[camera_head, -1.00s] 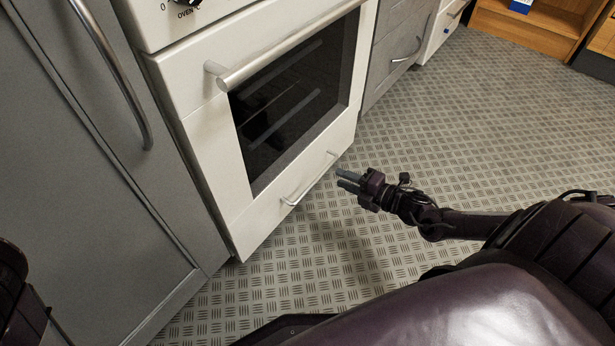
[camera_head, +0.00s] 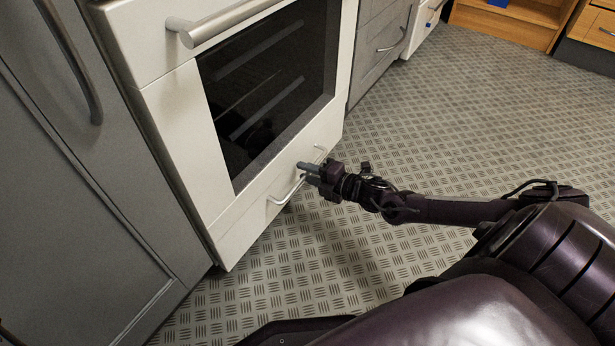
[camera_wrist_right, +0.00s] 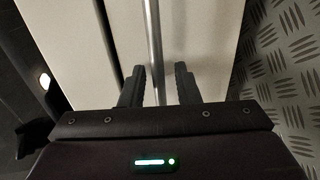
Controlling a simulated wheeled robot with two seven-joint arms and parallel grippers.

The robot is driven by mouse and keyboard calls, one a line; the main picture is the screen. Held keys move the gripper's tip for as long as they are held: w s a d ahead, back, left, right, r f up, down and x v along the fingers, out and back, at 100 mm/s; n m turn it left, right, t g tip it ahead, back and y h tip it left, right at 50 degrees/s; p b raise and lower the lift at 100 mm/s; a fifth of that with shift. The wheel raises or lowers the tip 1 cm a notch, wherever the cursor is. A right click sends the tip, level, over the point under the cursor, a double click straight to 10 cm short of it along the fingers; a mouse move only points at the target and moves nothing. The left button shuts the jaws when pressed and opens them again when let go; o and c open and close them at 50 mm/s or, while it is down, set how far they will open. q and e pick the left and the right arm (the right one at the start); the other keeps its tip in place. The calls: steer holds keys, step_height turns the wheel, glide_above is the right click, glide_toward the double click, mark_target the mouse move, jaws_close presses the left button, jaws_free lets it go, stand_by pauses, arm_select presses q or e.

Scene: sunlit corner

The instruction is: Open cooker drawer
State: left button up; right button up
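The white cooker stands at the left centre of the head view, with a dark oven window above and a white drawer (camera_head: 243,228) along its bottom. The drawer looks closed. Its bar handle (camera_head: 284,198) runs along the drawer front and also shows in the right wrist view (camera_wrist_right: 154,40). My right gripper (camera_head: 303,171) is at the middle of this handle. In the right wrist view its two fingers (camera_wrist_right: 160,75) are apart, with the bar between them and gaps showing on both sides. My left gripper is not in view.
The oven door handle (camera_head: 222,22) sticks out above. A grey cabinet with a curved handle (camera_head: 75,60) stands left of the cooker. Grey drawers (camera_head: 380,45) stand to its right. The patterned floor (camera_head: 450,120) in front is clear.

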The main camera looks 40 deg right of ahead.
steer(key=shift+w, duration=0.1)
jaws_close()
stand_by(0.4)
